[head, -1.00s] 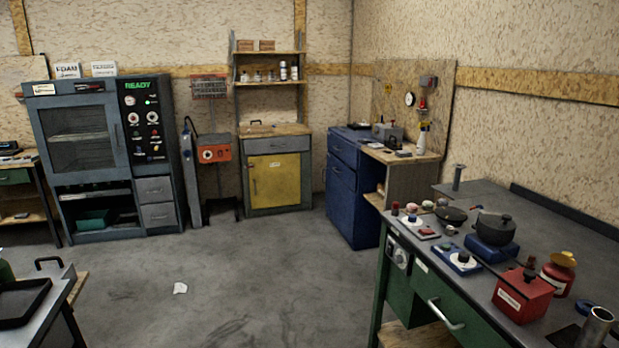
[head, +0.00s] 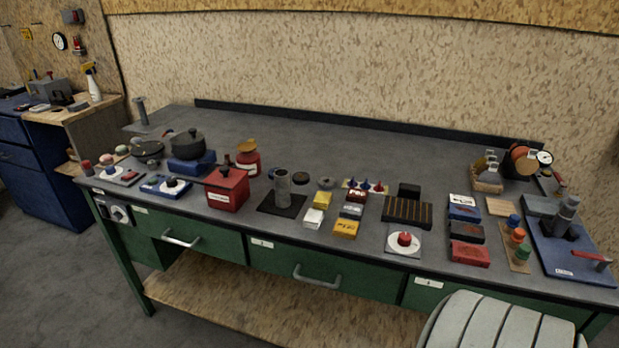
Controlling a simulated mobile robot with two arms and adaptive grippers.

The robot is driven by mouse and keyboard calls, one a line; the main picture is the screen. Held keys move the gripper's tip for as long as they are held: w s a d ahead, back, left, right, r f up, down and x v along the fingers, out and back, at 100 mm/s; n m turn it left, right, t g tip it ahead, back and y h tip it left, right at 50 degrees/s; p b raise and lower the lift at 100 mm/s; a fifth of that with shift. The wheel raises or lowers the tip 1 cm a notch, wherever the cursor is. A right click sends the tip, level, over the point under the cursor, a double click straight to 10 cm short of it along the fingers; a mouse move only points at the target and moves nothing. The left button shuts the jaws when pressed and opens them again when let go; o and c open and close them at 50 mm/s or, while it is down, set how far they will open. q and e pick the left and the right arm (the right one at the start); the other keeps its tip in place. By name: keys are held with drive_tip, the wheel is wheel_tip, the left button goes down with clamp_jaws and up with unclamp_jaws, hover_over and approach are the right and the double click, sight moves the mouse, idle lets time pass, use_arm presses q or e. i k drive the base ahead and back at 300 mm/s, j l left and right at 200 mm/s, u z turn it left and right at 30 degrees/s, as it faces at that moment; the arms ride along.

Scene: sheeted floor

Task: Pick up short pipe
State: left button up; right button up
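A short grey pipe (head: 282,188) stands upright on a black square pad (head: 270,205) near the middle of the green workbench in the head view. Its open top shows. Another grey pipe-like post (head: 141,111) stands at the bench's far left back corner. Grey cylinders (head: 567,211) also stand on a blue board (head: 577,252) at the right end. I cannot tell for certain which one the task names. Neither of my grippers is in view.
A red box (head: 228,187) stands left of the middle pipe. Small yellow (head: 322,200) and white blocks (head: 313,218) stand close on its right. A dark ribbed tray (head: 407,212) lies further right. A pale ribbed object (head: 505,325) rises before the bench at bottom right. Bare benchtop lies behind.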

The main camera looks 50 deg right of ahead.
sight(282, 189)
drive_tip(key=z, duration=1.35)
